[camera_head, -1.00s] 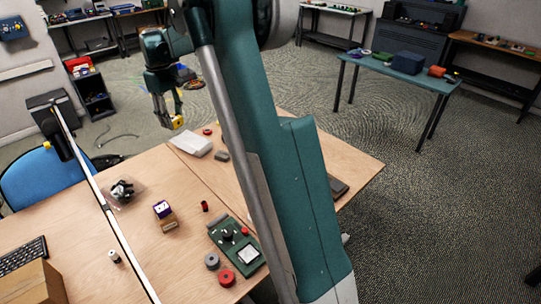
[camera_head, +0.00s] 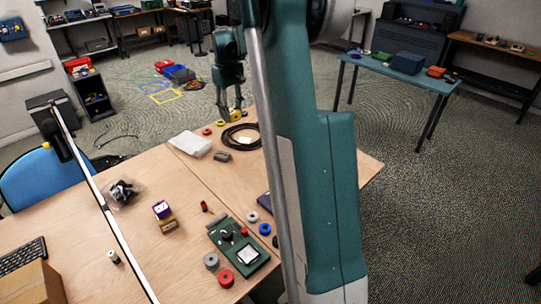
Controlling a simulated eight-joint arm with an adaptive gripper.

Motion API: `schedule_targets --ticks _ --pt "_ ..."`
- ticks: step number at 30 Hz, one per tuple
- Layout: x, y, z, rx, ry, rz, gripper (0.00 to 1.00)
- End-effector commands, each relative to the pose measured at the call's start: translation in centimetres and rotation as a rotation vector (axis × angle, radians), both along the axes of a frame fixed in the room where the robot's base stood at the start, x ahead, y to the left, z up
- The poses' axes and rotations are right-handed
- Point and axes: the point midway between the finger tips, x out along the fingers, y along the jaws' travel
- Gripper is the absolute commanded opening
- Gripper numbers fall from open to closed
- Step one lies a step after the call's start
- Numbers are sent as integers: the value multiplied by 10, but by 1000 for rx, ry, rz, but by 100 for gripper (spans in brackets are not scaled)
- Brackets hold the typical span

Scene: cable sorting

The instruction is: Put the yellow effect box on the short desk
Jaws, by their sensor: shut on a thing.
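The yellow effect box (camera_head: 236,115) is small in view and sits between the fingers of my gripper (camera_head: 232,109), which is shut on it. They appear above the far edge of the wooden desk (camera_head: 140,225), near a coiled black cable; the exact height cannot be told. A teal-topped table (camera_head: 395,70) stands apart at the back right. The picture does not make clear which one is the short desk. My arm hides the right-middle part of the wooden desk.
The wooden desk holds a black cable coil (camera_head: 240,137), a white packet (camera_head: 190,144), a green device (camera_head: 238,245), a purple-topped box (camera_head: 162,210) and several small spools. The teal table carries a blue box (camera_head: 407,62) and a red-orange item (camera_head: 436,72). Carpet between them is clear.

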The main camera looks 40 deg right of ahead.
Motion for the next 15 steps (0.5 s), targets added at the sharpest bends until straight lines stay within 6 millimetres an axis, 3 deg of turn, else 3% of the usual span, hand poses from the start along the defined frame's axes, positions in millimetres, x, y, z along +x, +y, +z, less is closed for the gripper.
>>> schedule_targets --ticks 8,15 --pt "1 1 -66 0 0 1 21" --pt "1 1 -143 0 0 1 21"
